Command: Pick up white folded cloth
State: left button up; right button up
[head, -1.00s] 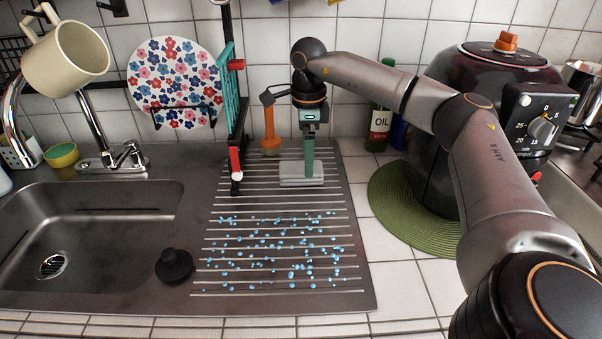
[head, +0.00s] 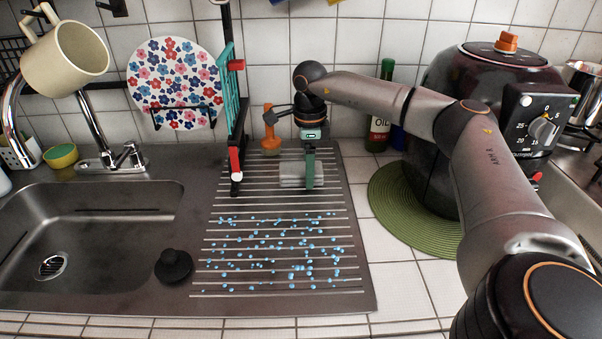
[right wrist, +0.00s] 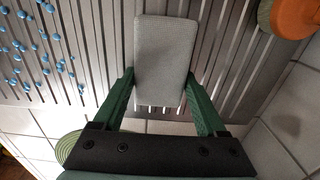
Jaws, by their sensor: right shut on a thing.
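The white folded cloth (head: 291,177) appears light grey and lies on the ribbed drainboard, near the back by the wall. My right gripper (head: 308,184), with green fingers, reaches down onto it and is shut on it. In the right wrist view the cloth (right wrist: 162,50) is a flat grey rectangle between the two green fingers, and its near part sits between them. The cloth looks level; I cannot tell whether it touches the drainboard. My left gripper is not in view.
An oil bottle (head: 380,115) and black air fryer (head: 435,130) are to the right. The drainboard front (head: 300,300) is clear apart from blue droplets.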

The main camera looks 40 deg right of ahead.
jog(key=c, duration=0.5)
jog(key=shift+o, duration=0.2)
jog(key=shift+r, duration=0.45)
notch_tip(320, 180, up, 2)
jog(key=shift+w+r, duration=0.1)
jog(key=shift+r, duration=0.1)
jog(key=s+a+r, duration=0.8)
jog(key=a+r, duration=0.1)
jog(key=a, duration=0.2)
jog(key=shift+a+r, duration=0.25)
jog(key=shift+r, duration=0.1)
jog(key=shift+s, duration=0.1)
